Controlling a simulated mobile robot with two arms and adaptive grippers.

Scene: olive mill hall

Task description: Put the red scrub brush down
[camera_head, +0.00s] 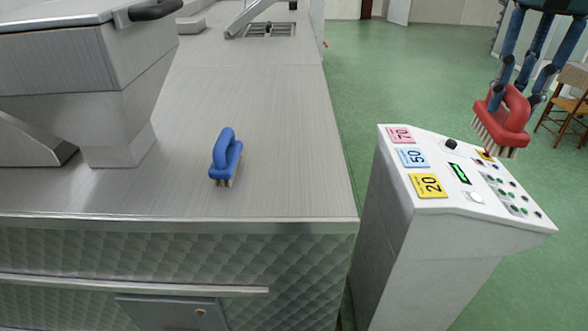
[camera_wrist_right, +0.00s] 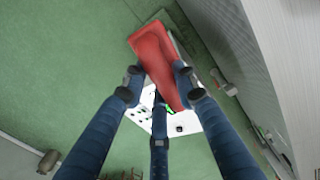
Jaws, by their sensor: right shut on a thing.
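The red scrub brush (camera_head: 506,125) has a looped handle and pale bristles pointing down. My right gripper (camera_head: 515,92) is shut on its handle and holds it in the air, at the upper right of the head view. In that view the brush overlaps the far right corner of a control console. In the right wrist view the red brush (camera_wrist_right: 156,52) shows between the dark blue fingers, with the console and green floor beyond it. The fingers hide part of the handle. My left gripper is in neither view.
A blue scrub brush (camera_head: 226,157) stands on the steel counter (camera_head: 270,140), bristles down, with bare counter around it. The white console (camera_head: 450,215) has cards marked 70, 50 and 20, plus knobs and buttons. A steel hopper (camera_head: 80,80) stands at left. A wooden chair (camera_head: 570,105) is at right.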

